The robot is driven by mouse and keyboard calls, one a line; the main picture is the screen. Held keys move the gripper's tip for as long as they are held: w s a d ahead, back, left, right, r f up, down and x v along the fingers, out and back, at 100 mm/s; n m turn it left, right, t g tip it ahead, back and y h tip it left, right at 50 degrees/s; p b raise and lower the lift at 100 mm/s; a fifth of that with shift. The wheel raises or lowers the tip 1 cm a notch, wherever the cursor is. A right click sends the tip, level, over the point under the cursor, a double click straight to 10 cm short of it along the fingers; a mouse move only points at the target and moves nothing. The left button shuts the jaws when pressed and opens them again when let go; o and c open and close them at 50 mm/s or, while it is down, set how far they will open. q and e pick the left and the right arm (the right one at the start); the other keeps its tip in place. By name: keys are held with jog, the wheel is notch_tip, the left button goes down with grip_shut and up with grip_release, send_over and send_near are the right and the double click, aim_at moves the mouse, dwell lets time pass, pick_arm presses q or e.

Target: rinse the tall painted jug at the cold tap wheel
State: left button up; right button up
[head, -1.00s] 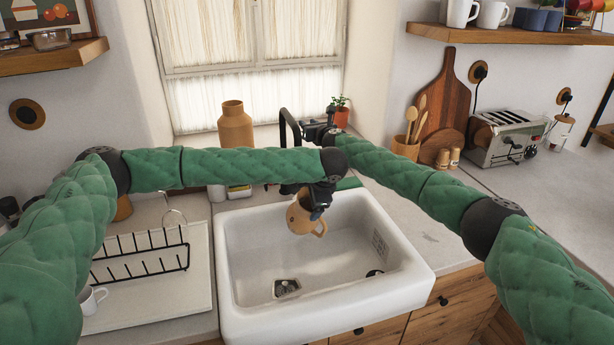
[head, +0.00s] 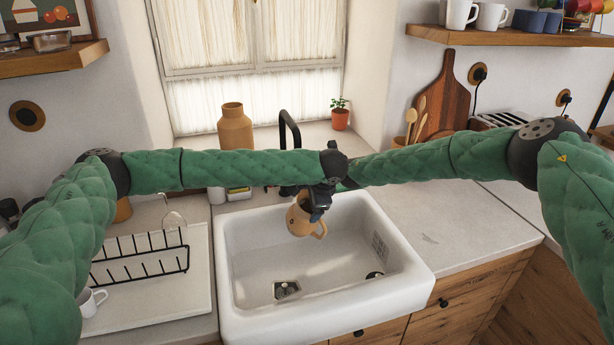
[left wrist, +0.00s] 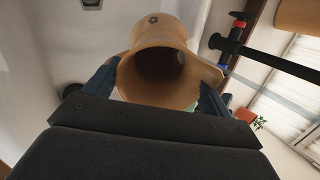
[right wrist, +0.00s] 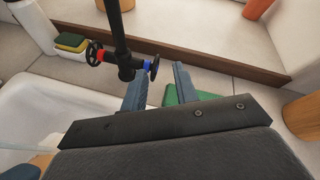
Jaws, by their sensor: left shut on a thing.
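The tan painted jug (head: 302,217) hangs tilted over the sink, its mouth facing the camera in the left wrist view (left wrist: 160,70). My left gripper (head: 317,203) is shut on it. The black tap (head: 288,128) rises behind the sink, partly hidden by my left arm. In the right wrist view the tap has a blue-marked wheel (right wrist: 154,67) and a red-marked wheel (right wrist: 94,53). My right gripper (right wrist: 160,78) is open, with the blue-marked wheel close by its left fingertip; I cannot tell whether they touch.
The white sink (head: 232,285) is empty below the jug. A dish rack (head: 140,250) stands left, with a white mug (head: 92,302). A tan vase (head: 235,127) and potted plant (head: 340,116) stand at the window.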

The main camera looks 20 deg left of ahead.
jog(key=f+m, duration=0.1)
jog(key=m, duration=0.1)
jog(key=s+f+m, duration=0.1)
jog(key=m, duration=0.1)
jog(key=s+d+f+m, duration=0.1)
jog(key=shift+f+m, duration=0.25)
jog(key=shift+m, duration=0.15)
jog(key=x, duration=0.9)
jog(key=shift+w+a+f, duration=0.15)
jog(key=shift+w+a, duration=0.05)
jog(key=shift+a, duration=0.1)
jog(key=shift+w+a+f, duration=0.15)
jog(key=shift+w+a, duration=0.35)
jog(key=shift+a, duration=0.05)
jog(key=shift+w+a+f, duration=0.1)
jog(key=shift+w+f, duration=0.1)
jog(key=shift+c, duration=0.2)
grip_shut()
